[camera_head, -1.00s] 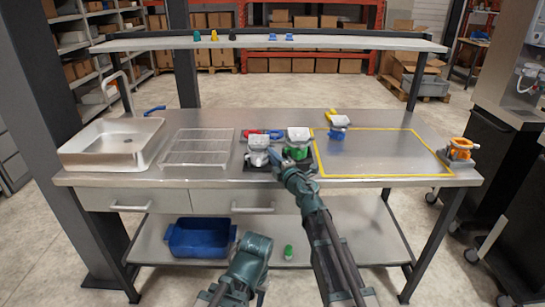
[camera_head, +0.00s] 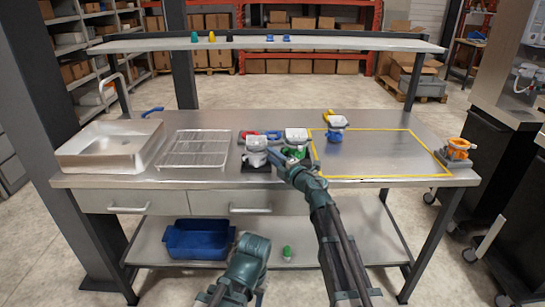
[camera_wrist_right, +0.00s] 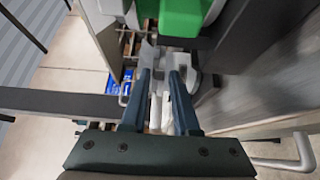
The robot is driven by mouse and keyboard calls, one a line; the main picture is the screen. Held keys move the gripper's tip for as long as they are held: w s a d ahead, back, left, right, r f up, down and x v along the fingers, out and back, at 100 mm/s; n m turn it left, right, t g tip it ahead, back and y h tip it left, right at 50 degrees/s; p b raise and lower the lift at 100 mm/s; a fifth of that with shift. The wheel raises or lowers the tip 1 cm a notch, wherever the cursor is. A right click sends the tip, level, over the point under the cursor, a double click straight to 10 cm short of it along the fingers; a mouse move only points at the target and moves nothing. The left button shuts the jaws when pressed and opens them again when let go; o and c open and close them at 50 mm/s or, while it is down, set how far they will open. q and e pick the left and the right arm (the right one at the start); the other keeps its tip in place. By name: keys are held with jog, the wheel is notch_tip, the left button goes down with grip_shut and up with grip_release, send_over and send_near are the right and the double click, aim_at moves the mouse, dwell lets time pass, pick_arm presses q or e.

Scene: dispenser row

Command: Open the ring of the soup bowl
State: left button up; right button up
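A white bowl-like vessel on a grey fitting (camera_head: 256,150) stands on a dark base at the middle of the counter's front. Beside it on the right is a similar white vessel with a green fitting (camera_head: 296,138). I cannot tell for sure which is the soup bowl. My right gripper (camera_head: 277,158) is in front of and between these two. In the right wrist view its fingers (camera_wrist_right: 160,85) are apart, pointing at a grey part (camera_wrist_right: 155,55) below a green body (camera_wrist_right: 190,15). Contact with that part is unclear. My left gripper does not show, only its arm.
An orange device (camera_head: 457,150) is at the right edge. A wire rack (camera_head: 195,150) and sink (camera_head: 110,148) are left. Red and blue parts (camera_head: 262,134) lie behind.

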jog(key=v, duration=1.3)
jog(key=shift+s+d, duration=0.25)
jog(key=shift+s, duration=0.05)
